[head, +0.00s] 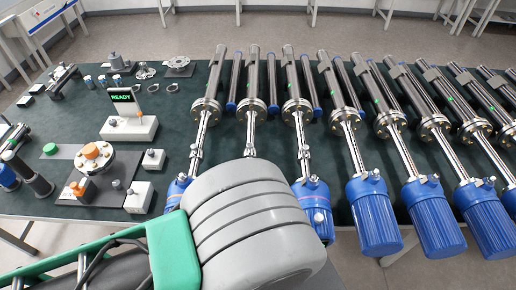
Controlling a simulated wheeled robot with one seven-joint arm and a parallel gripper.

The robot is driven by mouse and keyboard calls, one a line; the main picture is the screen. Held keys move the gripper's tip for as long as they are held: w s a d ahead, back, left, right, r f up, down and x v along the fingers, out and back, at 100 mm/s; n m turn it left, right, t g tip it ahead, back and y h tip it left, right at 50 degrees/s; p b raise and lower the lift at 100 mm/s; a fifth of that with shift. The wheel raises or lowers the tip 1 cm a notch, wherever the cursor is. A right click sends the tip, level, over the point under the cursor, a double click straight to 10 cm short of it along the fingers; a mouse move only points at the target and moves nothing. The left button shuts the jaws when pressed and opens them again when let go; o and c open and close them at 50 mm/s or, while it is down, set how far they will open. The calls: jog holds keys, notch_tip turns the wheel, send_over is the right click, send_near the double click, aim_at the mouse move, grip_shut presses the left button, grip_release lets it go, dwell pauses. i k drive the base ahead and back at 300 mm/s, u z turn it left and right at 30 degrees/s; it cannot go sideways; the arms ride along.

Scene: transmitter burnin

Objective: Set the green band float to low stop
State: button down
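No float with a clear green band can be made out. A row of level transmitters lies on the dark green table top (150,80), each with a blue housing (372,212), a steel stem (350,146), a flange (341,117) and a tube. Small green marks show on some tubes, too small to read. Small fittings sit on the stems of the three leftmost transmitters; I cannot tell whether any is the float or where a low stop is. My grey and green arm covers the lower middle and hides part of the nearest blue housings. My gripper is not in view.
A white box with a black display (123,99) reading READY stands left of the row. In front of it are an orange-capped round flange (95,156), small white blocks and a green disc (50,149). Bare table lies between this group and the transmitters.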

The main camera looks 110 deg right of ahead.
aim_at(249, 152)
jog(key=z, duration=3.95)
jog(key=k, duration=0.5)
jog(key=i, duration=0.5)
jog(key=z, duration=0.05)
